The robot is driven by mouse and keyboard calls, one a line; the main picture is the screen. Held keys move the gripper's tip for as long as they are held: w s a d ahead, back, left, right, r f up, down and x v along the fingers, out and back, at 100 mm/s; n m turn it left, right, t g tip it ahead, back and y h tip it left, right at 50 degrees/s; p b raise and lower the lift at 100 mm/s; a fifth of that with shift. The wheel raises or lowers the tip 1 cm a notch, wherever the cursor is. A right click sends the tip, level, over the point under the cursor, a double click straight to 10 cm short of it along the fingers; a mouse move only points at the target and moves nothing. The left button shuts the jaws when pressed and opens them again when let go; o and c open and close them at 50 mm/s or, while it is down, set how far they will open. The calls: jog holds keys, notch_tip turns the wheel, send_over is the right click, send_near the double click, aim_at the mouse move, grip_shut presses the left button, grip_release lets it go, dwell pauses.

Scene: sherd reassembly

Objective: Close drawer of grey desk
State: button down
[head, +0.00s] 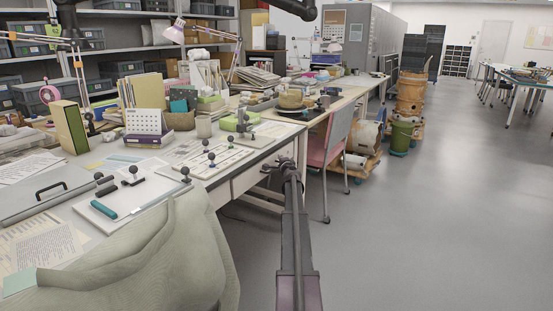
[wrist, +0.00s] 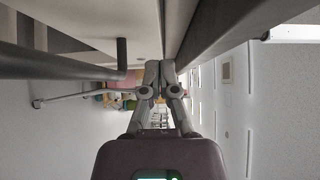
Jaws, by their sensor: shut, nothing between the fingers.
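The grey desk (head: 262,143) runs along the left of the head view, its top crowded. The drawer's pale front (head: 247,176) shows under the desk top's edge, left of my gripper (head: 276,167). How far the drawer stands out is hard to tell. In the wrist view a pale panel (wrist: 105,18) with a dark handle-like bar (wrist: 122,54) lies to the left of my gripper (wrist: 154,66). A dark grey edge runs along the right of that panel. My gripper is shut and empty, close to the panel; contact cannot be told.
A pink chair (head: 330,148) stands beyond my gripper at the desk's side. A pale cloth-covered form (head: 150,262) fills the near left. The grey floor (head: 440,220) to the right is clear.

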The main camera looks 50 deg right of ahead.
jog(key=v, duration=1)
jog(key=shift+s, duration=0.55)
jog(key=shift+d, duration=0.1)
